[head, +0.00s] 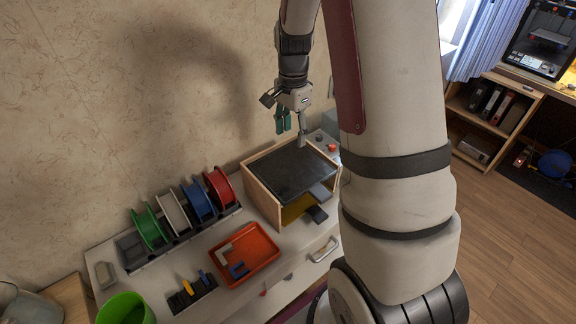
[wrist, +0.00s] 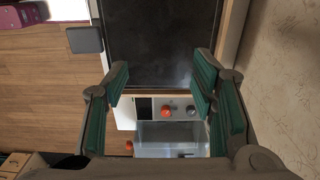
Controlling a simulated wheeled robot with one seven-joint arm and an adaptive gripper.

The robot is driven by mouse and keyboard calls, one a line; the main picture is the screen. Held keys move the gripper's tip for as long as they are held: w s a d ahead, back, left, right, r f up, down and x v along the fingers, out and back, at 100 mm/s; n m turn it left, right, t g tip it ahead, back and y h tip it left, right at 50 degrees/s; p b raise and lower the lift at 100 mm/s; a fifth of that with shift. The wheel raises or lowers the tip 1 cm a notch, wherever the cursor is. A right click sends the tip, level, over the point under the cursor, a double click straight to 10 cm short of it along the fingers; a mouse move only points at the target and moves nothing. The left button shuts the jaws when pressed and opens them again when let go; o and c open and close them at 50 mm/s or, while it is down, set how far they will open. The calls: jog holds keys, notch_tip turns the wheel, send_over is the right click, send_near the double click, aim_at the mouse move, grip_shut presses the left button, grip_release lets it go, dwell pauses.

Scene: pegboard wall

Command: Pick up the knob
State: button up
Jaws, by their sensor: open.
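A red knob (head: 332,148) sits on a pale surface just past the wooden box in the head view. It also shows in the wrist view (wrist: 166,112), below the box's edge and between my fingers. A smaller grey knob (wrist: 191,110) sits right beside it; I cannot tell which knob the task means. My gripper (head: 290,127) is open and empty, above the dark top of the box.
The wooden box (head: 262,195) with a black top stands under my gripper. An orange tray (head: 268,262), several coloured spools (head: 185,212) and a green bucket (head: 125,308) are on the bench. The wall (head: 120,90) rises close behind the box.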

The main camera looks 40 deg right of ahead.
aim_at(292, 164)
notch_tip(292, 164, down, 11)
jog(key=shift+a+r+p, duration=0.1)
jog(key=shift+r+p, duration=0.05)
jog(key=shift+p, duration=0.75)
jog(key=c, duration=0.9)
